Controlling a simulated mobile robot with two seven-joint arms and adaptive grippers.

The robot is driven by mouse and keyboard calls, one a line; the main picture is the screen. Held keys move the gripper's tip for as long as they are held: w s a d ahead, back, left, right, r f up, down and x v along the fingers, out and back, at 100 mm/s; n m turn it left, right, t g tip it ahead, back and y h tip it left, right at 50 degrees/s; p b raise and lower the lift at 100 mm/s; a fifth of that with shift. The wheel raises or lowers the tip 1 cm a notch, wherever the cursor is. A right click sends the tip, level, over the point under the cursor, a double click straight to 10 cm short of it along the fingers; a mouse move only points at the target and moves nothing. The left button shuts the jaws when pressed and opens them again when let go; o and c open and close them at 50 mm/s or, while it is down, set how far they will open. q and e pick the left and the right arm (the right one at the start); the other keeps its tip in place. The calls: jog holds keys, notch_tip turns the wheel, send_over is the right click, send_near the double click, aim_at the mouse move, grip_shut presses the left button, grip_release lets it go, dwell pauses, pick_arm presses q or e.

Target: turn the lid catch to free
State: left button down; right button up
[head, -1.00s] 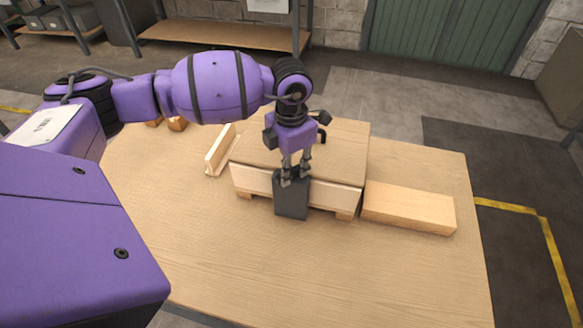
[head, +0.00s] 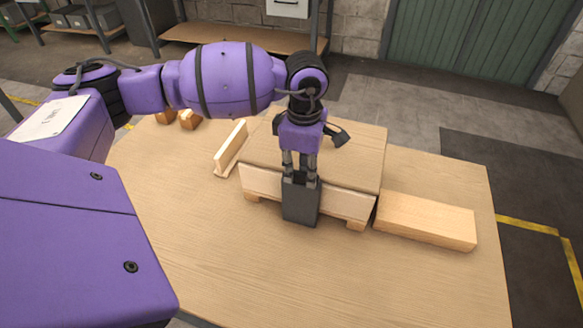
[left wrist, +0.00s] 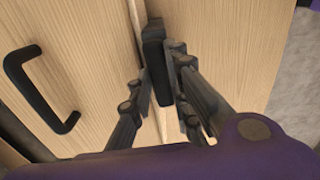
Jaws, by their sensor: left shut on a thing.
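The wooden box (head: 350,155) stands on the table with its lid down. A dark grey catch (head: 301,207) hangs upright at the middle of its front face. My left gripper (head: 300,178) points down from above and is shut on the upper part of the catch. In the left wrist view my left gripper (left wrist: 163,95) has its fingers on both sides of the dark catch (left wrist: 154,50), at the seam beside the lid (left wrist: 85,45). A black handle (left wrist: 32,95) sits on the lid. My right gripper is not in view.
A long wooden block (head: 428,220) lies to the right of the box. A narrow wooden piece (head: 230,148) and small brown blocks (head: 188,119) lie to the left. The tabletop (head: 260,260) in front is clear.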

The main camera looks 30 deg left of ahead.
aim_at(302, 173)
pick_arm(q)
jog(key=shift+m, duration=0.3)
jog(key=shift+r, duration=0.1)
jog(key=c, duration=1.6)
grip_release()
jog(key=shift+c, duration=0.2)
notch_tip(302, 173, up, 12)
